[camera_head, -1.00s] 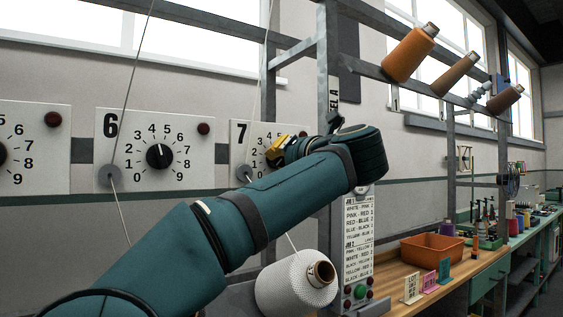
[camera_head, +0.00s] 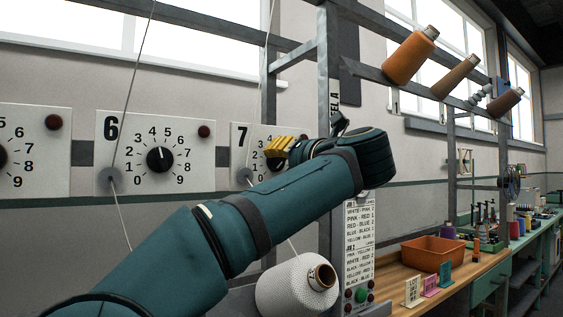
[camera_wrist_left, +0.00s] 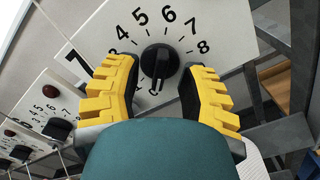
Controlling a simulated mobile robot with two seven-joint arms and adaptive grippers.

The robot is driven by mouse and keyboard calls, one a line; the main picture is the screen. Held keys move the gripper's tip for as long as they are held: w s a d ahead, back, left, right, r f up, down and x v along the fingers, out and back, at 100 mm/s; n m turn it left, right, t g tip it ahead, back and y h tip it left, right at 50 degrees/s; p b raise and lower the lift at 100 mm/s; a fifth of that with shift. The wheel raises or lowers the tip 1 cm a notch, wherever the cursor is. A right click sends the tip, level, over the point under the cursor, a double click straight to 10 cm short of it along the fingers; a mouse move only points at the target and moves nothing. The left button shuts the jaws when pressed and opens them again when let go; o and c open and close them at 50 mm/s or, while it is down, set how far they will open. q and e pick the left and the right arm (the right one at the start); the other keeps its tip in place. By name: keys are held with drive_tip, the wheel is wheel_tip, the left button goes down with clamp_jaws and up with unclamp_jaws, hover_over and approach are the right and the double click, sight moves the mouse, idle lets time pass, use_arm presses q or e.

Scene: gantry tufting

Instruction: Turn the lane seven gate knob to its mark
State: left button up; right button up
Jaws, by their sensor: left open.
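The lane seven panel (camera_head: 240,135) is a white plate with a big 7 and a ring of digits, on the wall at centre left. Its black knob (camera_wrist_left: 160,60) shows in the left wrist view, with the digits 4 to 8 around its upper side. My left gripper (camera_head: 280,147) has yellow fingers and is in front of this dial, mostly hiding the knob in the head view. In the left wrist view the open gripper (camera_wrist_left: 160,82) has one finger on each side of the knob, with gaps visible. Whether the fingertips reach knob depth is unclear. My right gripper is not in view.
The lane six panel (camera_head: 155,180) with its own knob is to the left. Thread runs past the panels to a white cone (camera_head: 290,285). A grey frame post (camera_head: 328,220) and a job card (camera_head: 358,240) stand just right. An orange bin (camera_head: 433,252) sits on the bench.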

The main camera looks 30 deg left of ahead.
use_arm(q)
drive_tip(key=v, duration=1.1)
